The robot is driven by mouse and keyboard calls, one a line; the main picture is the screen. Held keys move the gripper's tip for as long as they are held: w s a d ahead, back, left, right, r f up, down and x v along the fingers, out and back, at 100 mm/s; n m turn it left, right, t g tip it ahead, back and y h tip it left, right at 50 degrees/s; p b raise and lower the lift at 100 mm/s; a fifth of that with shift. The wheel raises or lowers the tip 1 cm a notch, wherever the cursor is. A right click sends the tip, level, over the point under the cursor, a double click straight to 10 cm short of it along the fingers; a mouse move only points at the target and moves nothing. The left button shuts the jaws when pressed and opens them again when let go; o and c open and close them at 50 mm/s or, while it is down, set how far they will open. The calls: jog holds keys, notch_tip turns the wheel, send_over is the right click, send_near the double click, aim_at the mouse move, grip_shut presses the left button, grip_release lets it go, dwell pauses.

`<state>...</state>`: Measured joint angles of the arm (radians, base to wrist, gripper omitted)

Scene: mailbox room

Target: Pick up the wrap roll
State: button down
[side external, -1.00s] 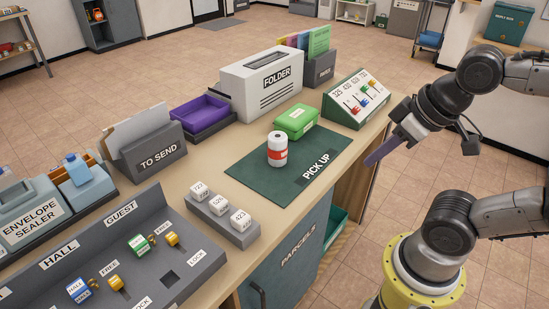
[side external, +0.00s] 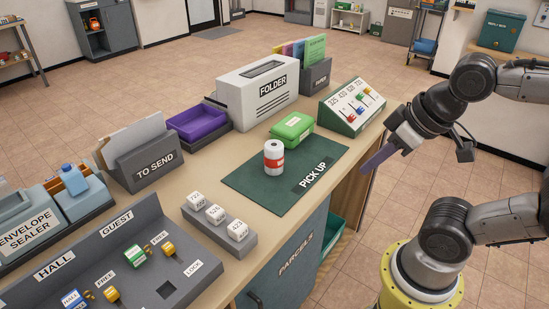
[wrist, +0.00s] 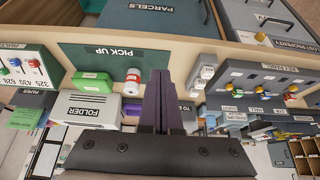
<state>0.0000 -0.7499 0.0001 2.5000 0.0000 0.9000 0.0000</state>
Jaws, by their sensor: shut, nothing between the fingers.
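The wrap roll is most likely the white roll with a red band (side external: 273,157), standing upright on the dark green PICK UP mat (side external: 250,181). In the wrist view the same roll (wrist: 132,81) shows just left of my fingers. My gripper (side external: 366,168) is at the right, beyond the counter's edge and clear of the roll. In the wrist view my gripper (wrist: 159,74) has its two dark fingers together with nothing between them.
A green box (side external: 292,127) stands on the mat just behind the roll. A grey holder with white number blocks (side external: 218,222) is at the front left. The mat's right part is clear.

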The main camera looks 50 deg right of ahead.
grip_release()
dwell(0.3)
